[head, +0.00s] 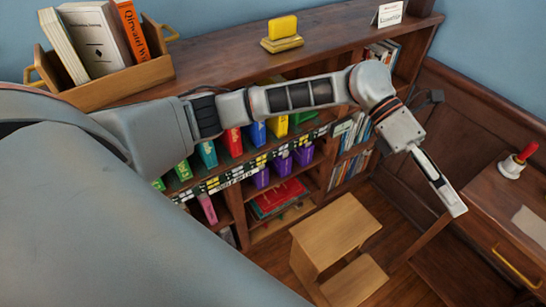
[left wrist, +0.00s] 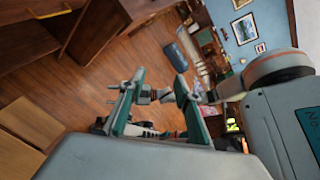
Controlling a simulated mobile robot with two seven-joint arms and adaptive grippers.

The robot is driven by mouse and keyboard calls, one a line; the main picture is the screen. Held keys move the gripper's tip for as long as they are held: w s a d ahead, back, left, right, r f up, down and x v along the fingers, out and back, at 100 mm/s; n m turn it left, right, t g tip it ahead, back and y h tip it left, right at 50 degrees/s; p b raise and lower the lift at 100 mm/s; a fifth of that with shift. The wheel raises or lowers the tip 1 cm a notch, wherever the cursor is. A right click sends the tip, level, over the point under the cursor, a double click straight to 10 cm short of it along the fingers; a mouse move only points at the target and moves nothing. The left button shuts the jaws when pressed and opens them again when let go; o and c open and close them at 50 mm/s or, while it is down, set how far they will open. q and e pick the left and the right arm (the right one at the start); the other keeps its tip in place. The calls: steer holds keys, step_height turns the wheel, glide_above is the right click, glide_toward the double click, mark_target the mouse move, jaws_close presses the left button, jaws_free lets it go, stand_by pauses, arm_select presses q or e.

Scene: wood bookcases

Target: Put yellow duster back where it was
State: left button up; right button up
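A yellow block that looks like the duster (head: 283,27) sits upright on a gold-coloured base (head: 282,44) on top of the wooden bookcase. My left arm crosses in front of the bookcase. My left gripper (head: 449,198) hangs at the right, beyond the bookcase's right end and well apart from the duster. In the left wrist view the two fingers of the left gripper (left wrist: 160,75) stand apart with nothing held between them. The duster does not show in that view. My right gripper is not in view.
A wooden box of books (head: 118,85) stands on the bookcase top at left, and a small white sign (head: 390,13) at right. A wooden step stool (head: 345,230) stands on the floor. A desk (head: 500,215) with a red-handled object (head: 516,162) is at right.

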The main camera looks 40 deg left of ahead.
arm_select(q)
steer(key=s+d+r+n+t+h, duration=0.1)
steer(key=s+d+r+n+h, duration=0.1)
steer(key=s+r+n+h, duration=0.65)
steer(key=w+a+f+n+t+y, duration=0.4)
steer(key=w+a+f+n+t, duration=0.3)
steer(key=n+t, duration=0.45)
steer(key=w+a+f+n+t+y, duration=0.4)
steer(key=w+a+f+n+t, duration=0.35)
steer(key=n+t, duration=0.4)
steer(key=s+a+f+n+g+y, duration=0.2)
steer(key=a+f+n+y, duration=0.25)
steer(key=f, duration=0.55)
steer(key=s+a+f+n+g+y, duration=0.2)
steer(key=s+a+f+n+y, duration=0.25)
steer(key=f, duration=0.45)
steer(key=s+a+f+n+g+y, duration=0.1)
steer(key=s+a+f+n+g, duration=0.1)
steer(key=s+a+f, duration=0.2)
steer(key=s+a+f+n+g+y, duration=0.1)
steer(key=s+a+f+n+g, duration=0.1)
steer(key=s+f, duration=0.5)
step_height(320, 180, down, 4)
steer(key=shift+a+r+n, duration=0.2)
steer(key=shift+a+n, duration=0.45)
steer(key=shift+a, duration=0.45)
steer(key=shift+s, duration=0.1)
